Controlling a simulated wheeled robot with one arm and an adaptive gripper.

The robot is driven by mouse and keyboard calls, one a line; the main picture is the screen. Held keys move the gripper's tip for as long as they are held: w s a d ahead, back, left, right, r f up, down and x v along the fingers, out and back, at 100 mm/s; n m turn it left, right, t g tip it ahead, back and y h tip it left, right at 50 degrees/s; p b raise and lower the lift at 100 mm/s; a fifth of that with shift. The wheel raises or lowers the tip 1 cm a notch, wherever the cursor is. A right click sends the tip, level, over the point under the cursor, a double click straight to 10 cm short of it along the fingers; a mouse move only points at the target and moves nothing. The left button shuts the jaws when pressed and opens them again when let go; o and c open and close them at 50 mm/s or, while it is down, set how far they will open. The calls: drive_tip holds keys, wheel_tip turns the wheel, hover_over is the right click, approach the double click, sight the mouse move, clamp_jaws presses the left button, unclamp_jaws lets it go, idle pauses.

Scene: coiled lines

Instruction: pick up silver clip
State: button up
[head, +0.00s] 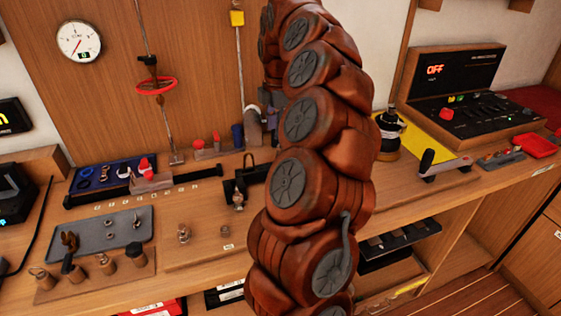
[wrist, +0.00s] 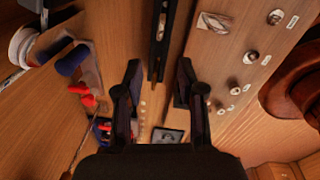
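I cannot tell for sure which thing is the silver clip. In the wrist view, several small silvery fittings sit on a labelled wooden board at the right, among them a flat one (wrist: 215,22) at the top and a round one (wrist: 250,57) lower down. In the head view, a small metal fitting (head: 184,234) stands on the bench and another (head: 238,200) stands beside a black holder. My gripper (wrist: 158,75) is open, with nothing between its dark fingers. The fittings lie to the right of the fingers, apart from them. My arm hides part of the bench in the head view.
A grey tray (head: 92,237) and a wooden block with pegs (head: 95,272) are at the left of the bench. A blue tool tray (head: 112,172) lies behind. A control console (head: 465,92) and a yellow mat (head: 425,150) are at the right. A black rail (wrist: 160,45) runs ahead of my fingers.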

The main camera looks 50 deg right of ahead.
sight(278, 148)
drive_tip(key=shift+w+d+f+p, duration=0.1)
drive_tip(key=shift+d+f+p, duration=0.15)
drive_tip(key=shift+f, duration=1.1)
drive_tip(key=shift+d+f+p, duration=0.15)
drive_tip(key=shift+f+p, duration=0.2)
drive_tip(key=shift+f, duration=1.05)
drive_tip(key=shift+w+d+f+p, duration=0.1)
drive_tip(key=shift+d+f+p, duration=0.15)
drive_tip(key=shift+f, duration=1.1)
clamp_jaws()
